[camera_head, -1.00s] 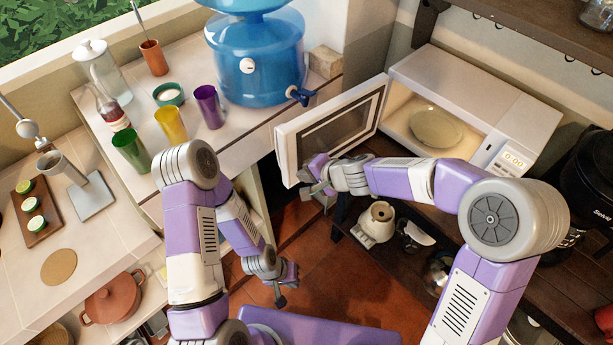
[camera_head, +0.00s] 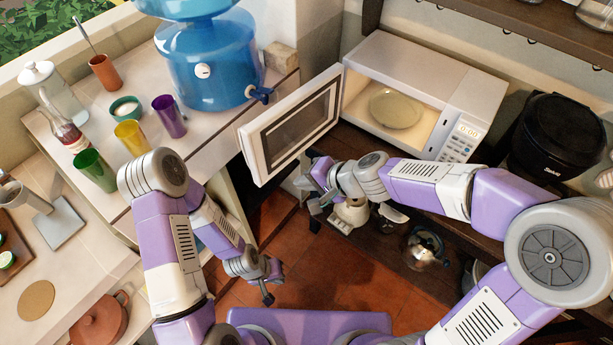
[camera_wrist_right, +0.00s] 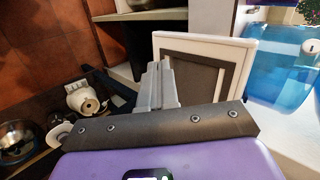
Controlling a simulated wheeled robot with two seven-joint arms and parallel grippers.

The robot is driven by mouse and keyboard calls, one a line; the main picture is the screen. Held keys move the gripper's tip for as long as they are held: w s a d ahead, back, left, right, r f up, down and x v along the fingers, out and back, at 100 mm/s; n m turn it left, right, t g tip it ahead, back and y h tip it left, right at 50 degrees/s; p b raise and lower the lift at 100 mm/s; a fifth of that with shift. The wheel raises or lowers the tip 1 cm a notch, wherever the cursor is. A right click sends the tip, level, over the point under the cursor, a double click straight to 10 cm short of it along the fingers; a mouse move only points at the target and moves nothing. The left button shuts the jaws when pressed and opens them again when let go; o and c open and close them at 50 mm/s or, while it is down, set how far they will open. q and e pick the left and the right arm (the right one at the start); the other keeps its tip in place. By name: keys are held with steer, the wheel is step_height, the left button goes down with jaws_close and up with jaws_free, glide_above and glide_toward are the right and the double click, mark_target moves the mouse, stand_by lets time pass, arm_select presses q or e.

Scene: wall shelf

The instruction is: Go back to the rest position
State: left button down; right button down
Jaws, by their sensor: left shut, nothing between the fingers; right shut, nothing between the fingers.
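My right gripper (camera_head: 322,201) is in front of the lower shelf, just right of the open microwave door (camera_head: 250,148). It is shut and empty; its closed fingers show in the right wrist view (camera_wrist_right: 158,88), with the door (camera_wrist_right: 245,52) behind them. Whether it touches the door I cannot tell, but a gap appears in the head view. My left gripper (camera_head: 268,291) hangs low over the floor, shut and empty. The microwave (camera_head: 440,75) stands open and lit, with a plate (camera_head: 394,109) inside.
A blue water dispenser (camera_head: 208,75) and several coloured cups, including a purple one (camera_head: 169,116), stand on the left counter. A black cooker (camera_head: 556,136) is right of the microwave. A cream appliance (camera_head: 349,213) and a kettle (camera_head: 425,249) are below. The red-brown floor (camera_head: 300,255) between is free.

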steer(key=shift+s+d+r, duration=0.1)
steer(key=shift+d, duration=0.1)
steer(key=s+d+f+g+h, duration=0.1)
steer(key=d+f, duration=0.2)
steer(key=f, duration=0.4)
steer(key=s+d+f+n+g+h, duration=0.1)
steer(key=s+d+f+h, duration=0.15)
steer(key=f, duration=0.45)
steer(key=d+f+h, duration=0.1)
steer(key=d+f, duration=0.2)
steer(key=f, duration=0.3)
steer(key=s+d+f+n+g, duration=0.2)
steer(key=s+f, duration=0.8)
steer(key=f, duration=0.2)
steer(key=shift+s+d, duration=0.25)
steer(key=shift+d, duration=0.1)
steer(key=shift+y, duration=0.25)
